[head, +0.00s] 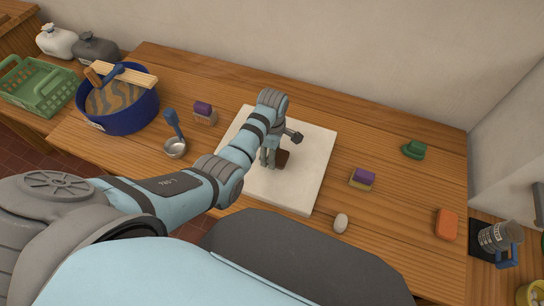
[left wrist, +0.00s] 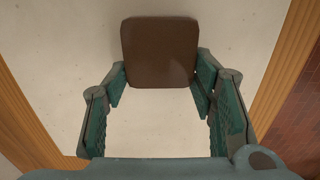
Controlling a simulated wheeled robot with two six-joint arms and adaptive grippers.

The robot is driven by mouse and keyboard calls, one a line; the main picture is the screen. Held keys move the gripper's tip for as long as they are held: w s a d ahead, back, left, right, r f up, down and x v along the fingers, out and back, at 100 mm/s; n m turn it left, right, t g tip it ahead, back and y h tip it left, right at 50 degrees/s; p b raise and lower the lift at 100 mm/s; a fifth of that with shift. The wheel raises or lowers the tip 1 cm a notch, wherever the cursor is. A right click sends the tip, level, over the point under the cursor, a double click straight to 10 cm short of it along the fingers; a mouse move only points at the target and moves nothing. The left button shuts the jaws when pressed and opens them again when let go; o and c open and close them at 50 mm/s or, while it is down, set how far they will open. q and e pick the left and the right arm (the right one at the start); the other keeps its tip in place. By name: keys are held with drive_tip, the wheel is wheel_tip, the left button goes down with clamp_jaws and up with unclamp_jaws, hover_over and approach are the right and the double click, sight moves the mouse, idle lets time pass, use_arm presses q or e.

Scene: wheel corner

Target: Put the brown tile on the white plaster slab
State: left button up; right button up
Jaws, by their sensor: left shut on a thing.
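The white plaster slab (head: 313,148) lies flat on the wooden table, in the middle of the head view. My left gripper (head: 273,158) is over the slab and points down at it. It is shut on the brown tile (head: 283,157), which shows as a dark brown piece beside the fingers. In the left wrist view the tile (left wrist: 160,52) sits between the two fingertips (left wrist: 158,82), with the pale slab (left wrist: 70,60) behind it. I cannot tell whether the tile touches the slab. My right gripper is not in view.
Left of the slab are a ladle (head: 174,147), a purple-topped brush (head: 204,112), a blue tub (head: 128,112) and a green crate (head: 40,88). To the right are another purple-topped brush (head: 362,178), a white stone (head: 341,222), a green piece (head: 415,149) and an orange block (head: 446,224).

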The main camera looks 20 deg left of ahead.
use_arm(q)
drive_tip(key=shift+f, duration=0.65)
drive_tip(key=shift+r, duration=0.1)
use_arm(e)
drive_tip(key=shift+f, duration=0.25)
use_arm(q)
drive_tip(key=o, duration=1.2)
drive_tip(key=shift+o, duration=0.2)
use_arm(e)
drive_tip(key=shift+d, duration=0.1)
